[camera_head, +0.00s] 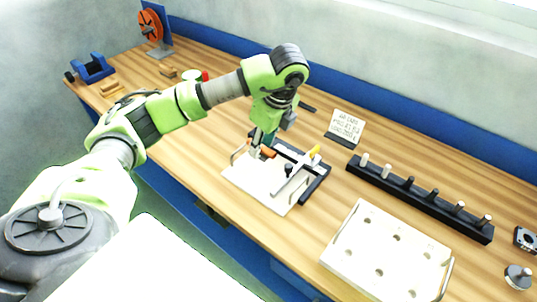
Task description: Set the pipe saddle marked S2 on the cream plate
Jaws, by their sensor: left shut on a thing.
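My left gripper (264,138) reaches down from above over the near-middle of the bench. It is shut on a small part at the back edge of a pale cream plate (252,183); the part is mostly hidden by the fingers, and I cannot read any mark on it. An orange piece (268,152) shows right beside the fingertips. A dark frame with a grey bar and a yellow-tipped lever (315,152) stands at the plate's right side. I cannot make out a pipe saddle marked S2. My right gripper is not in view.
A white tray with several holes (352,222) lies at the front right. Behind it is a black rail (442,205) with several pegs. A small lettered sign (347,127) stands behind the plate. A blue holder (94,68) and an orange reel (150,25) stand far left.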

